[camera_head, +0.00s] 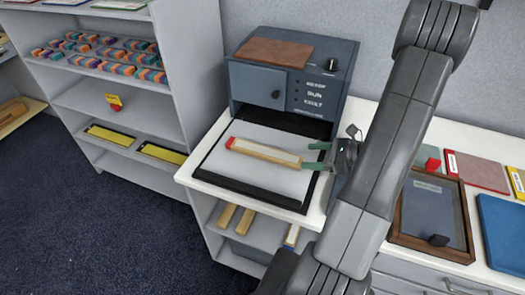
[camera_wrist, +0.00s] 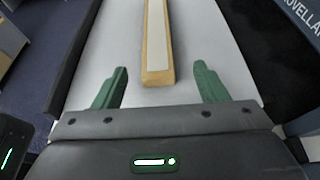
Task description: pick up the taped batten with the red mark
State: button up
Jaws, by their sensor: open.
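The taped batten (camera_head: 264,151) is a wooden bar with a pale strip along its top and a red mark at its left end. It lies on the white bed of a tray (camera_head: 254,192) in front of a blue-grey machine. My gripper (camera_head: 318,156) is at the batten's right end, with green fingers apart. In the wrist view, the batten's near end (camera_wrist: 158,50) shows between the two open fingers (camera_wrist: 160,88), with a gap on each side. Its red end is out of that view.
The blue-grey machine (camera_head: 291,77) stands behind the tray, with a brown pad (camera_head: 273,52) on top. A framed dark box (camera_head: 432,211) and several folders lie on the right. Shelves (camera_head: 120,98) with coloured blocks stand at the left. Wooden bars (camera_head: 227,215) lie on a shelf below.

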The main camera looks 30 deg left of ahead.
aim_at(290, 158)
jog(key=x, duration=0.2)
jog(key=p+x, duration=0.1)
jog(key=x, duration=0.1)
jog(key=p+x, duration=0.1)
jog(key=x, duration=0.2)
jog(key=shift+s+f, duration=0.2)
jog(key=shift+f, duration=0.1)
jog(key=shift+d, duration=0.1)
jog(key=c, duration=1.2)
